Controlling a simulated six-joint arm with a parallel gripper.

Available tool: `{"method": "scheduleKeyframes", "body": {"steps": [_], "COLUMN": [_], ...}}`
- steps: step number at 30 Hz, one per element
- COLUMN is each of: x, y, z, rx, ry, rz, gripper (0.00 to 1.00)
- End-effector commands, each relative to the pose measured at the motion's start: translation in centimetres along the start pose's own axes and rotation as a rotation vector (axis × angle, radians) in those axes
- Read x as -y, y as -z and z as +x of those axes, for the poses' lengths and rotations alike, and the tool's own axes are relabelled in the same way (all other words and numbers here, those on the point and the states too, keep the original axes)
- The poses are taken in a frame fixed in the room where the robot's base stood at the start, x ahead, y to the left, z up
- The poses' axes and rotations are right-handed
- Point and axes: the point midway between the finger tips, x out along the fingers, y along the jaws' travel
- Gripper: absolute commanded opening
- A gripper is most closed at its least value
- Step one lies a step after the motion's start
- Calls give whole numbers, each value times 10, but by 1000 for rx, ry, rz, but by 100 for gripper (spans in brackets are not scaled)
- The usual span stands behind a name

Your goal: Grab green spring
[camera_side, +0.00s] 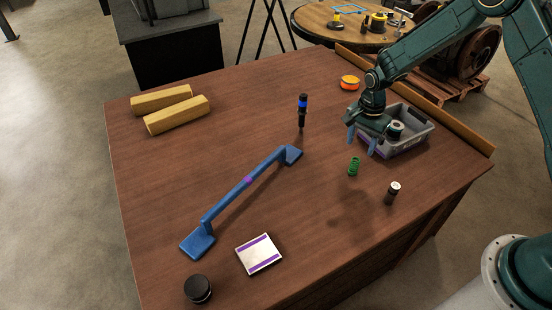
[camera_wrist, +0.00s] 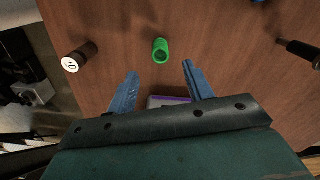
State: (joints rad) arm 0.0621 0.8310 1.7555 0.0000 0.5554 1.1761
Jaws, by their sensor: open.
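The green spring (camera_side: 354,166) stands on the brown table, to the right of the blue bar and in front of the grey bin. It also shows in the wrist view (camera_wrist: 161,50), above and between the fingertips. My gripper (camera_side: 362,141) is open and empty, with its blue fingers pointing down above the table just behind the spring. In the wrist view my gripper (camera_wrist: 160,70) has its two blue fingers spread wide, and the spring is apart from both. How high the fingertips are above the table is hard to tell.
A grey bin (camera_side: 409,141) is close behind my gripper. A dark cylinder with a white top (camera_side: 392,193) stands right of the spring. Bare table surrounds the spring.

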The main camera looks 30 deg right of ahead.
Motion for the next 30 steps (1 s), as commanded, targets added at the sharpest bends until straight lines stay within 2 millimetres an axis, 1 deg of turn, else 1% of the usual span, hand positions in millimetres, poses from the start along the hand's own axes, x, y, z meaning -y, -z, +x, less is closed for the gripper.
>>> {"method": "scheduleKeyframes", "body": {"steps": [1,3,9,22,26,30], "x": [-1,-1,0,0,0,0], "y": [0,0,0,0,0,0], "z": [9,18,38,47,58,73], "rx": [1,1,0,0,1,1], "ry": [-3,-2,-1,0,-1,-1], "rz": [0,0,0,0,0,0], "gripper": [51,51,51,51,51,51]}}
